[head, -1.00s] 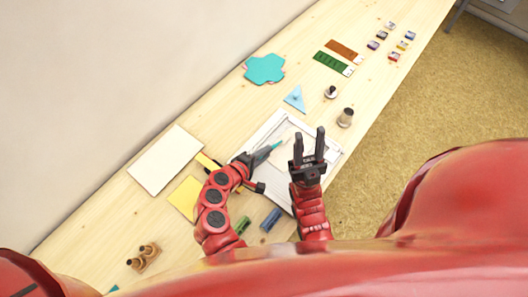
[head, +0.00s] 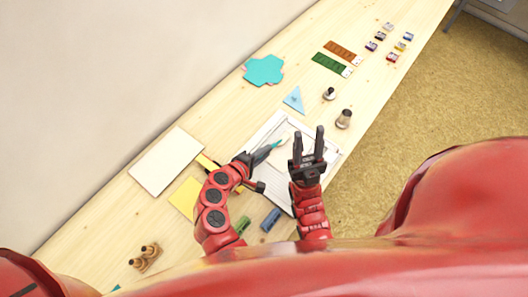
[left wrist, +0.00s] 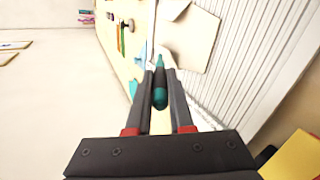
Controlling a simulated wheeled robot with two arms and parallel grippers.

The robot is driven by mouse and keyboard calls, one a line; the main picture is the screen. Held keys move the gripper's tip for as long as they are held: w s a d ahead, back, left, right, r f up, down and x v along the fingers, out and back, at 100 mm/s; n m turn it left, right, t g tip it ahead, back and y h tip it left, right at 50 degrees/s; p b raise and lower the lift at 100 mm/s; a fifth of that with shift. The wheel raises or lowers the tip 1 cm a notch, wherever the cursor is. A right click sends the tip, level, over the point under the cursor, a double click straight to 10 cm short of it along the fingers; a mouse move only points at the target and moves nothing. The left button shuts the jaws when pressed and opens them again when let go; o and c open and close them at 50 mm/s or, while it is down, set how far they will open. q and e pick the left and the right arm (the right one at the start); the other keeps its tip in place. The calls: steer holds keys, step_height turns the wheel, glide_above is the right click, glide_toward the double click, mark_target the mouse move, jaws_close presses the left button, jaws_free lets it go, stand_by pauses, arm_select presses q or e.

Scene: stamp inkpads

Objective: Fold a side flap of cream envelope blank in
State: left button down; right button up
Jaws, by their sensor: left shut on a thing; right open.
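The cream envelope blank (left wrist: 196,38) lies on the white ribbed board; a pale flap shows at its top edge in the left wrist view, but I cannot tell whether it is folded. In the head view the blank is mostly hidden by my grippers. My left gripper (head: 258,156) is shut on a teal pointed tool (left wrist: 160,97), whose tip points toward the blank. I cannot tell whether the tip touches it. My right gripper (head: 307,143) is open and empty above the board's right part.
The white board (head: 256,137) lies on the wooden table. A white sheet (head: 166,161) and a yellow sheet (head: 184,197) lie left. Green and blue rolls (head: 270,219) lie in front.

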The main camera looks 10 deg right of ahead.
arm_select(q)
steer(key=shift+r+p, duration=1.75)
steer(key=shift+r, duration=0.6)
